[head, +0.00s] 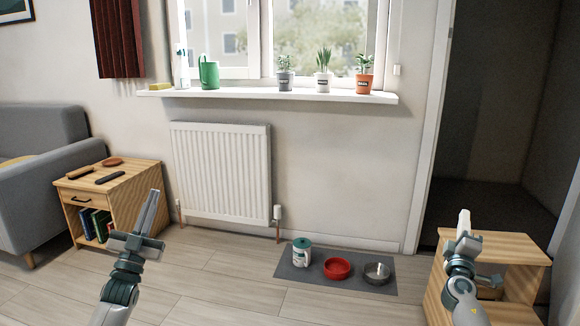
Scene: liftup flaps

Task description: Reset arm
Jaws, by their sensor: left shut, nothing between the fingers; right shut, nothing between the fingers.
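My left gripper (150,215) points upward at the lower left, in front of the floor and the right side of a wooden side table. It is shut and empty. My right gripper (463,222) points upward at the lower right, in front of a wooden cabinet. It is shut and empty. Neither gripper appears to touch anything.
The side table (141,182) stands by a grey sofa (40,150). The open-fronted cabinet (516,247) stands at right. A mat (310,283) holds a tin and two bowls. Plants stand on the windowsill (270,97) above a radiator (222,172).

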